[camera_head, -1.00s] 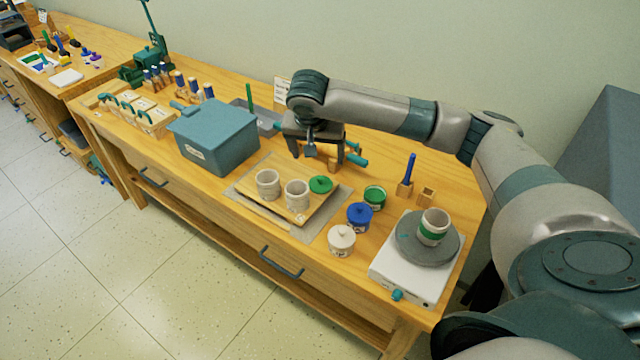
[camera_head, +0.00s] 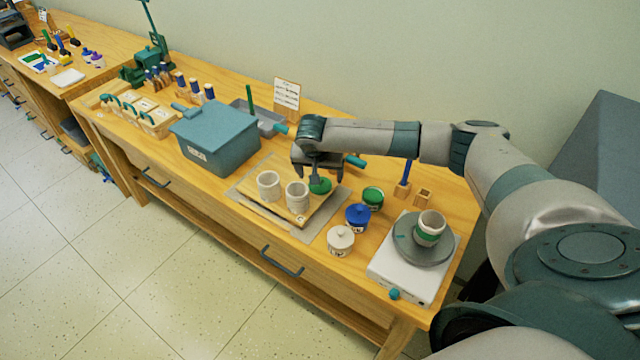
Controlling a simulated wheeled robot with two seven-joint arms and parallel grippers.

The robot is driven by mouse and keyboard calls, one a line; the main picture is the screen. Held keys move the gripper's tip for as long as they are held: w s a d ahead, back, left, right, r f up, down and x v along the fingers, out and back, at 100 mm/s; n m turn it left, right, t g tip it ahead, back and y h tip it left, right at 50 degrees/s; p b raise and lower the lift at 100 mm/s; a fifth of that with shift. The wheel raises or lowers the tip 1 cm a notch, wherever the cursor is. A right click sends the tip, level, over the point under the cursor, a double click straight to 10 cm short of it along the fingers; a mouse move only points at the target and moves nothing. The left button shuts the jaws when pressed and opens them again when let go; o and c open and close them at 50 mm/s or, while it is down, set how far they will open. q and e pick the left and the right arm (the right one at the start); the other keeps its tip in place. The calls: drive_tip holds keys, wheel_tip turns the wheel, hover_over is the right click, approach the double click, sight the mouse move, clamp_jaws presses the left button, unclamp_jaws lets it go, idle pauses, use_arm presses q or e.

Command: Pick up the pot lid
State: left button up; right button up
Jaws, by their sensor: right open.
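A round green pot lid (camera_head: 321,187) lies on the wooden board (camera_head: 262,205), behind and to the right of two pale cups (camera_head: 268,185) (camera_head: 297,197). My right gripper (camera_head: 316,181) is open and points down right at the lid. Its fingers partly cover the lid, and I cannot tell whether they touch it. A green pot (camera_head: 372,198) stands to the right, beside a blue lidded pot (camera_head: 358,217) and a white lidded pot (camera_head: 340,240). My left gripper is not in view.
A teal box (camera_head: 215,138) stands left of the board. A turntable (camera_head: 405,252) with a green-banded cup (camera_head: 429,230) is at the right. A small sign (camera_head: 286,94) and a grey tray (camera_head: 262,122) stand at the back. The table's front edge is clear.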

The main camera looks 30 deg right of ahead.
drive_tip(key=shift+w+d+f+p, duration=0.1)
drive_tip(key=shift+w+f+p, duration=0.15)
drive_tip(key=shift+f+p, duration=0.2)
drive_tip(key=p+x, duration=0.1)
drive_tip(key=x, duration=0.2)
drive_tip(key=shift+w+f, duration=0.15)
drive_tip(key=shift+w, duration=0.05)
drive_tip(key=shift+w+d+f+p, duration=0.1)
drive_tip(key=shift+f+p, duration=0.2)
drive_tip(key=shift+f, duration=0.1)
drive_tip(key=c, duration=1.1)
